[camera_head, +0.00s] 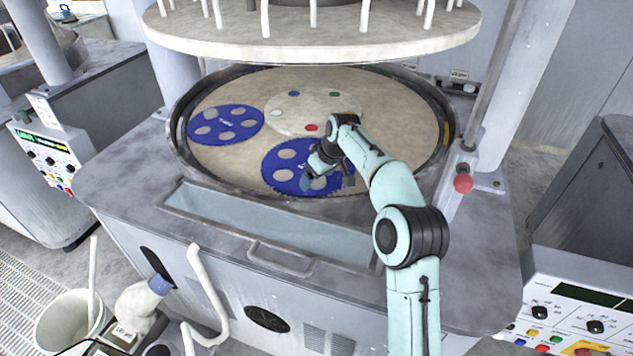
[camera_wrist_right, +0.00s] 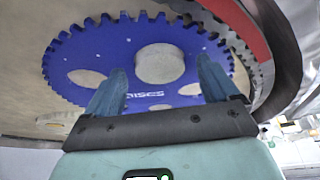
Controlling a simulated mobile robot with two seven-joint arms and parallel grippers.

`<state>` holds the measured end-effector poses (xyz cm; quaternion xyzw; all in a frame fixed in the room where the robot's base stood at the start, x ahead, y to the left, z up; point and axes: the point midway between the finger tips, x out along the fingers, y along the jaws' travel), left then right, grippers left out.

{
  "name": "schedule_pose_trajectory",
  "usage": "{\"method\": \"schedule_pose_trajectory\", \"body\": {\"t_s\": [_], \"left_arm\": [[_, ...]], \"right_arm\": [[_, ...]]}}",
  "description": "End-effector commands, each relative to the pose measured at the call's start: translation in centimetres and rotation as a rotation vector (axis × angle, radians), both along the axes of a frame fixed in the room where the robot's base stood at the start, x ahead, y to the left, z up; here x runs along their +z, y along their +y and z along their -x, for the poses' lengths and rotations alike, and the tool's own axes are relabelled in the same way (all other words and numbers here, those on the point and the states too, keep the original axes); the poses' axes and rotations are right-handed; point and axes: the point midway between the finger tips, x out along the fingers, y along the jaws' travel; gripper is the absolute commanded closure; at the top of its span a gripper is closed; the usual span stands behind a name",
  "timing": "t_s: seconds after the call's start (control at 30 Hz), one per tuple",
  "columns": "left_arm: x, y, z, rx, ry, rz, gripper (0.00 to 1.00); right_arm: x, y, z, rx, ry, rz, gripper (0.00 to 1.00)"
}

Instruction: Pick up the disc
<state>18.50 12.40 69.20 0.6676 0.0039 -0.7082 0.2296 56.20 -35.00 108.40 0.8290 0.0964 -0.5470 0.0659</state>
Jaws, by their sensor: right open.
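A blue toothed carrier (camera_head: 283,178) with round holes lies on the beige platen at the near side, partly hidden by my right arm. In the right wrist view this carrier (camera_wrist_right: 100,48) fills the upper middle. A pale grey round disc (camera_wrist_right: 160,64) shows in one of its holes. My right gripper (camera_wrist_right: 162,74) is open, its two blue fingers apart on either side of the disc in the picture. I cannot tell whether the fingertips touch anything. In the head view the right gripper (camera_head: 326,178) is over the near carrier. My left gripper is not in view.
A second blue carrier (camera_head: 226,124) lies at the left of the platen. A pale plate (camera_head: 290,115) with coloured spots is at the middle. The raised rim (camera_head: 180,140) surrounds the platen. A large upper plate (camera_head: 310,42) hangs above the far side.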

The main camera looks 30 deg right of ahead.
Motion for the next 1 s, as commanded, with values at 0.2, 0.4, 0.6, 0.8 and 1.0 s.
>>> {"method": "schedule_pose_trajectory", "body": {"t_s": [0.2,0.4,0.6,0.8,1.0], "left_arm": [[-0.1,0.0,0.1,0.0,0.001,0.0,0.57],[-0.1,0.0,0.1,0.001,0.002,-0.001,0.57],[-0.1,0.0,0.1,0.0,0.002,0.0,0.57],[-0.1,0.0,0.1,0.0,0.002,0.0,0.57],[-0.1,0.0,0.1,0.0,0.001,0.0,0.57]], "right_arm": [[-0.8,0.1,0.2,0.002,0.018,-0.001,0.45],[-1.0,0.1,0.3,0.003,0.021,-0.002,0.75],[-1.0,0.1,0.3,0.002,0.024,-0.002,0.75],[0.0,0.1,0.3,0.002,0.024,-0.001,0.75],[3.0,0.0,0.1,0.002,0.014,0.0,0.75]]}}
